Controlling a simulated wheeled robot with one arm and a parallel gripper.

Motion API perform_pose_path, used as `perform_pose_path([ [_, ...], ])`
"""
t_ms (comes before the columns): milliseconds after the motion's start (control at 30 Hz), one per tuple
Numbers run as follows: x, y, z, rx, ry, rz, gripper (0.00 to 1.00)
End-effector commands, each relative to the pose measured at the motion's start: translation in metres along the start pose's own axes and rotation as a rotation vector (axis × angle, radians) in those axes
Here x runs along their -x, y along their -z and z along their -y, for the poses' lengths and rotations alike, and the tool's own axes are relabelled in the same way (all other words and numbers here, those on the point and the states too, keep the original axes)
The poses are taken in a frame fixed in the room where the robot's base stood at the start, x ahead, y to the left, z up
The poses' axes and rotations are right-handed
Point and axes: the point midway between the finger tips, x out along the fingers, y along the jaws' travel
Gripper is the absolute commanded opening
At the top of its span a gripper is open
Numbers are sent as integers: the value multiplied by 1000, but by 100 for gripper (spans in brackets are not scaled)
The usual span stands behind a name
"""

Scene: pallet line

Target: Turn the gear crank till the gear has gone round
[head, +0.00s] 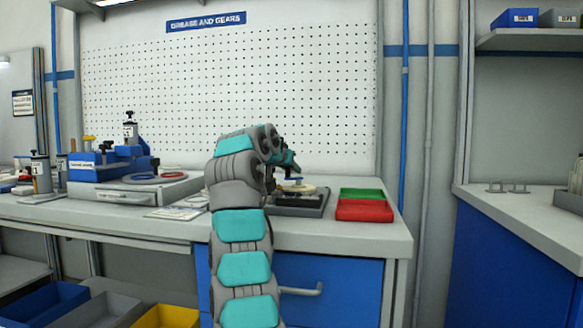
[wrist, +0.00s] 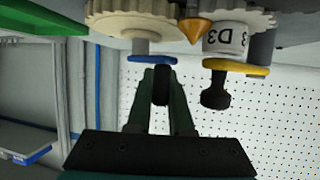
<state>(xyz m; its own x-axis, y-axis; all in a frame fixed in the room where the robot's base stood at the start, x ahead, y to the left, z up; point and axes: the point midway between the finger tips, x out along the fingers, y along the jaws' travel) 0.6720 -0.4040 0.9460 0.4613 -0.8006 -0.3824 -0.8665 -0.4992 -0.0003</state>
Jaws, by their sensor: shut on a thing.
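A cream toothed gear (head: 298,189) sits on a dark base (head: 302,204) on the bench, largely behind my arm. In the wrist view, which looks inverted, the gear (wrist: 140,18) is above a blue crank arm (wrist: 152,59) with a black knob. My gripper (wrist: 162,84) is shut on that black knob, one finger on each side. In the head view my gripper (head: 290,165) is over the gear's crank (head: 293,181). A second gear (wrist: 235,22) stands beside the first, near a yellow crank arm (wrist: 237,67) with its own black knob (wrist: 215,92) free. An orange pointer (wrist: 194,30) is between the gears.
Green (head: 362,194) and red (head: 364,210) trays lie right of the base. A grey plate with rings (head: 140,187) and a blue fixture (head: 100,165) stand to the left. A pegboard (head: 320,80) rises behind the bench.

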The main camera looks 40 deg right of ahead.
Motion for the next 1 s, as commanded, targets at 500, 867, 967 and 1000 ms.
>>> perform_pose_path([
  [500,-1,5,0,-47,-121,1,0],
  [867,-3,9,-1,-117,-291,0,0],
  [967,-5,8,-2,-132,-329,1,0],
  [1000,-5,7,-2,-139,-340,1,0],
])
